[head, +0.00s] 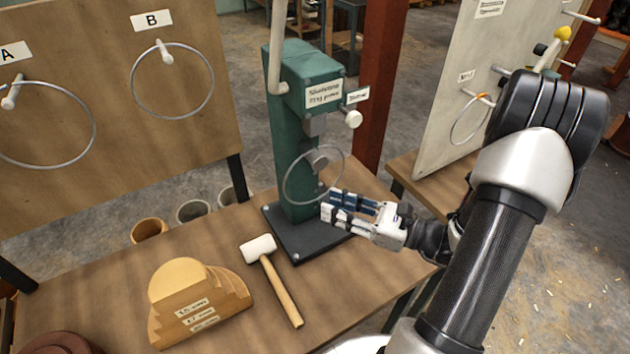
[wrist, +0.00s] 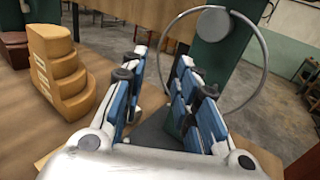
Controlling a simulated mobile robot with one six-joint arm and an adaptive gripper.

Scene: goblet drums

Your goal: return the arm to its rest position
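My gripper (head: 326,205) is in front of the lower part of the green press (head: 292,130), above its dark base plate. In the wrist view my gripper (wrist: 162,66) has its two blue-padded fingers spread apart, with nothing between them. A thin metal ring (head: 285,182) is at the round grey boss on the press front. In the wrist view the ring (wrist: 266,58) circles past that boss (wrist: 212,23) and runs behind the right finger. I cannot tell whether a finger touches it. My arm reaches in from the right.
Board A/B (head: 110,110) holds two rings on pegs. A white pegboard (head: 455,100) with a ring stands close behind my arm. A red post (head: 380,80) rises behind the press.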

